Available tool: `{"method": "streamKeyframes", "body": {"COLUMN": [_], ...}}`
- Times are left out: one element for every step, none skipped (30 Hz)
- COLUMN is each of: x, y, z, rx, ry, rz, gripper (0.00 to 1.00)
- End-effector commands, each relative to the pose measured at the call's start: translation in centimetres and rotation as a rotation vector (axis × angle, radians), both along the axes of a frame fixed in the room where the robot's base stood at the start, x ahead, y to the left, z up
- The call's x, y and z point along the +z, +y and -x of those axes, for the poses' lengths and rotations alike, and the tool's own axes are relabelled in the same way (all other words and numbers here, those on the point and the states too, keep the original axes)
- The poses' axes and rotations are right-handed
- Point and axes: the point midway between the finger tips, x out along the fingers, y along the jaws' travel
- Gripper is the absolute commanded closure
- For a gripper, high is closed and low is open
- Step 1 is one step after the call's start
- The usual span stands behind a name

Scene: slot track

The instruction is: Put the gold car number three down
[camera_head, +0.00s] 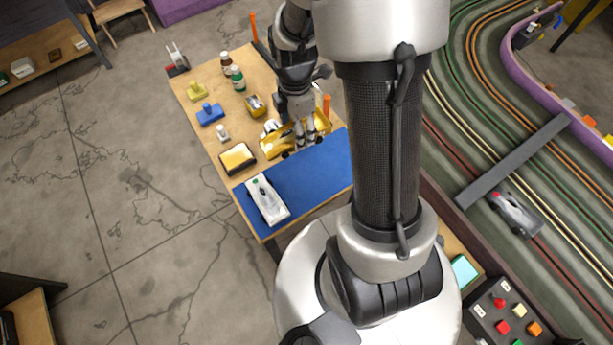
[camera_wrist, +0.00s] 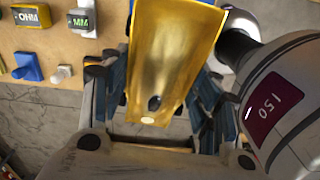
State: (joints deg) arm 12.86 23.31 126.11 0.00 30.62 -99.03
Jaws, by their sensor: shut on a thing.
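The gold car (camera_head: 275,145) is held in my gripper (camera_head: 301,137) over the wooden work table, by the far edge of the blue mat (camera_head: 320,168). In the wrist view the gold car (camera_wrist: 172,55) fills the middle, between the two fingers of my gripper (camera_wrist: 160,100), which are shut on its sides. No number can be read on it. I cannot tell whether its underside touches the table. A white car (camera_head: 267,199) lies on the left end of the blue mat.
The table (camera_head: 205,75) also carries bottles (camera_head: 237,78), a blue block-like tool (camera_head: 210,114), a yellow one (camera_head: 197,91) and a dark-rimmed tray (camera_head: 237,158). The mat's middle is bare. The slot track (camera_head: 500,110) with a grey car (camera_head: 515,213) lies right.

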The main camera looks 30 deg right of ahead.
Motion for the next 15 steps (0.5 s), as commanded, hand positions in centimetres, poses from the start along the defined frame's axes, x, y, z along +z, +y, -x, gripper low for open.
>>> {"method": "streamKeyframes", "body": {"x": [-0.1, -0.2, -0.3, -0.3, -0.4, -0.4, -0.5, -0.5, -0.5, -0.6, -0.8, -1.2, -1.6, -2.1, -3.1], "y": [-0.6, -0.8, -1.1, -1.3, -1.5, -1.7, -1.9, -2.0, -2.1, -2.2, -2.2, -2.2, -2.2, -2.2, -2.2], "z": [0.3, 0.5, 0.8, 1.0, 1.1, 1.2, 1.3, 1.4, 1.5, 1.5, 1.6, 1.7, 1.7, 1.7, 1.8], "rx": [0.088, 0.145, 0.214, 0.261, 0.305, 0.355, 0.386, 0.413, 0.442, 0.460, 0.473, 0.486, 0.491, 0.495, 0.497], "ry": [-0.001, -0.001, -0.001, 0.000, 0.000, -0.001, -0.001, -0.002, -0.002, -0.002, -0.001, 0.000, 0.001, 0.002, 0.002], "rz": [0.000, 0.000, 0.000, 0.000, 0.000, 0.000, 0.000, 0.001, 0.001, 0.001, 0.001, 0.000, -0.001, -0.001, -0.001], "gripper": [0.72, 0.72, 0.72, 0.72, 0.72, 0.72, 0.72, 0.72, 0.72, 0.72, 0.72, 0.72, 0.72, 0.72, 0.72]}}
